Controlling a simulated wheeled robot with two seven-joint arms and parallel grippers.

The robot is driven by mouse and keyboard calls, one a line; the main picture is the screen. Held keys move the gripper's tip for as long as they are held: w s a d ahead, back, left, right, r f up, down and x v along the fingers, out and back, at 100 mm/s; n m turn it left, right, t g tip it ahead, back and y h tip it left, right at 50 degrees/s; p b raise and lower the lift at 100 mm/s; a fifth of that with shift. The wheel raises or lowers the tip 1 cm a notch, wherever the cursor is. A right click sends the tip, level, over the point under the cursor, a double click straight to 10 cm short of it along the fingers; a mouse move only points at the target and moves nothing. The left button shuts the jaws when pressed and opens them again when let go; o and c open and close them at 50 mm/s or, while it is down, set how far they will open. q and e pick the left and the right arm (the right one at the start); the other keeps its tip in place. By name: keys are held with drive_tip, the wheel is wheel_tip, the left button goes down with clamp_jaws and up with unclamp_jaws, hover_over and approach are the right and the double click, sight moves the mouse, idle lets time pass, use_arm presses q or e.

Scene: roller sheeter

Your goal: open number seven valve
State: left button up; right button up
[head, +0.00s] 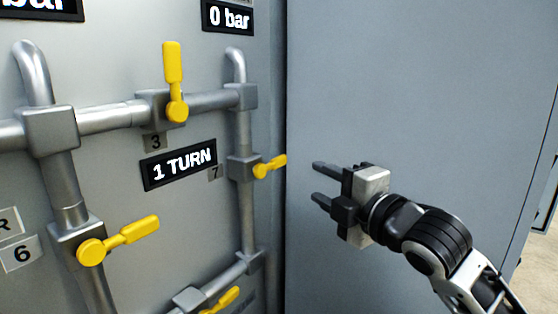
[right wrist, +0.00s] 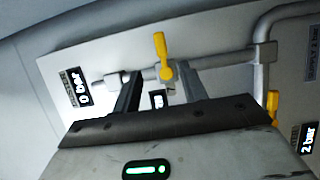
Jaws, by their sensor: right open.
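The number seven valve has a yellow lever (head: 270,166) on a grey vertical pipe, beside a small plate marked 7 (head: 216,172). The lever points right and slightly up in the head view. My right gripper (head: 316,181) is open and empty, to the right of the lever and apart from it, with its fingers pointing left. The right wrist view is turned sideways; there the yellow lever (right wrist: 161,45) shows beyond and between the two open fingers. My left gripper is not in view.
Other yellow levers are on valve 3 (head: 173,82), valve 6 (head: 118,240) and a lower pipe (head: 222,300). A "1 TURN" sign (head: 179,164) lies left of valve seven, a "0 bar" display (head: 229,17) above. A plain grey panel (head: 400,80) fills the right.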

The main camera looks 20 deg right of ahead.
sight(281, 163)
drive_tip(key=p+x, duration=0.2)
drive_tip(key=x, duration=1.2)
drive_tip(key=shift+a, duration=0.15)
clamp_jaws()
